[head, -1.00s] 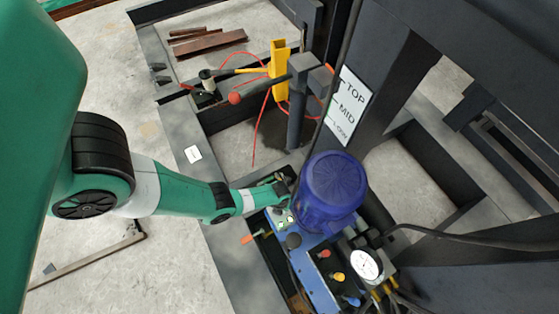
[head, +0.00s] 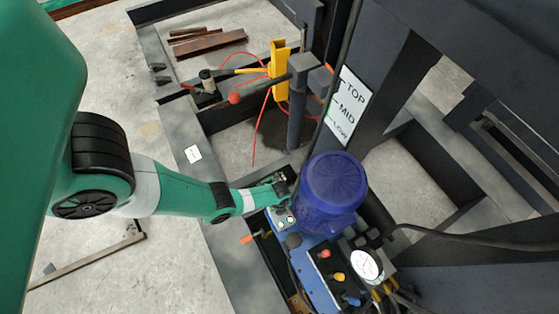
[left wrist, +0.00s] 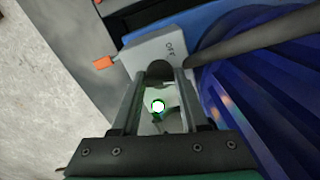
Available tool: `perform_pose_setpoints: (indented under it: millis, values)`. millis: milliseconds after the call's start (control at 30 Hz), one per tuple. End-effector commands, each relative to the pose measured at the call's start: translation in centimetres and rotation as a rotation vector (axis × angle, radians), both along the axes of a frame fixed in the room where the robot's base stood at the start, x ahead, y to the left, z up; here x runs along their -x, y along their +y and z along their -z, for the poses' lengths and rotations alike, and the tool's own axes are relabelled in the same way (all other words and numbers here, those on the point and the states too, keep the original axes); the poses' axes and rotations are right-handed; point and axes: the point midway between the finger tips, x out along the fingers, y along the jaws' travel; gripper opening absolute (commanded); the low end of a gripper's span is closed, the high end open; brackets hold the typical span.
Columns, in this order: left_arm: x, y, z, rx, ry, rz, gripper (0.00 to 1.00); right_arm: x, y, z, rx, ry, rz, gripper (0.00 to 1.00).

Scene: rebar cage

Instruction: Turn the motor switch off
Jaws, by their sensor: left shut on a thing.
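The motor switch is a grey box (left wrist: 140,55) with an "OFF" label, in the upper middle of the left wrist view. A dark rounded knob (left wrist: 158,71) on it sits between my left fingertips. My left gripper (left wrist: 158,82) is shut on this knob. A white light with a green rim (left wrist: 158,106) shows between the fingers. In the head view my left gripper (head: 283,190) is beside the blue motor (head: 333,188), at its left, and partly covers the switch area. The motor's ribbed side also shows in the left wrist view (left wrist: 265,90). My right gripper is out of view.
A blue panel (head: 312,275) with coloured knobs and a round gauge (head: 366,264) lies below the motor. A yellow bracket (head: 279,70) with red hoses stands above. A TOP/MID/LOW sign (head: 347,105) is at the right. Dark frame beams surround the area.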

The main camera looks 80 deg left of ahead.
Motion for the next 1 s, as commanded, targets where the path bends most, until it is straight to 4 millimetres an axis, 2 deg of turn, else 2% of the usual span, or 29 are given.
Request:
perform_pose_setpoints:
  millis: [700, 1000]
  values:
    - [0.09, -0.01, 0.13, -0.001, 0.0, -0.676, 0.0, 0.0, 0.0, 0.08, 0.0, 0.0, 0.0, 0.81]
    - [0.1, -0.01, 0.15, -0.001, 0.0, -0.908, 0.0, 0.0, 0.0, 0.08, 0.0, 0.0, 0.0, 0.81]
